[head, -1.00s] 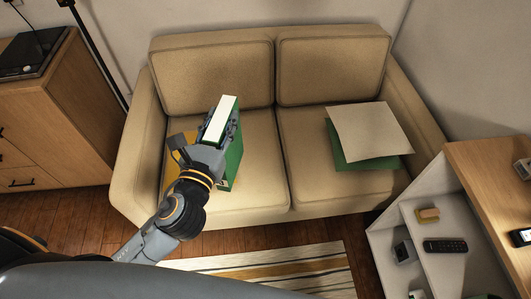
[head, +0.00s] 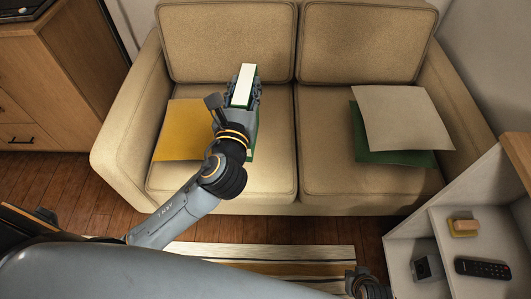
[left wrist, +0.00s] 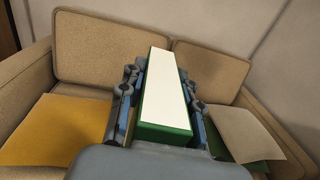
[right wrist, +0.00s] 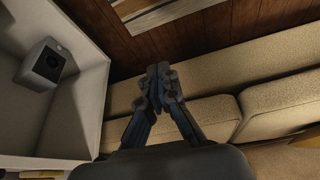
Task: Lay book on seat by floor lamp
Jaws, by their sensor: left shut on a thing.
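A green book with white page edges (head: 243,84) is held upright in my left gripper (head: 242,98), in front of the sofa's left backrest. In the left wrist view the book (left wrist: 164,85) stands between the two fingers. The left seat (head: 272,165) is below it; I cannot tell if the book touches the seat. A dark thin pole (head: 118,32), seemingly the floor lamp, stands behind the sofa's left arm; its top is out of view. My right gripper (head: 364,275) is low at the front right; in the right wrist view its fingertips (right wrist: 158,73) meet with nothing between.
A flat yellow square (head: 182,130) lies on the left seat. Beige (head: 403,115) and green (head: 398,157) squares overlap on the right seat. A white shelf unit (head: 409,243) with a remote (head: 482,268) stands at right. A wooden cabinet (head: 50,85) stands at left.

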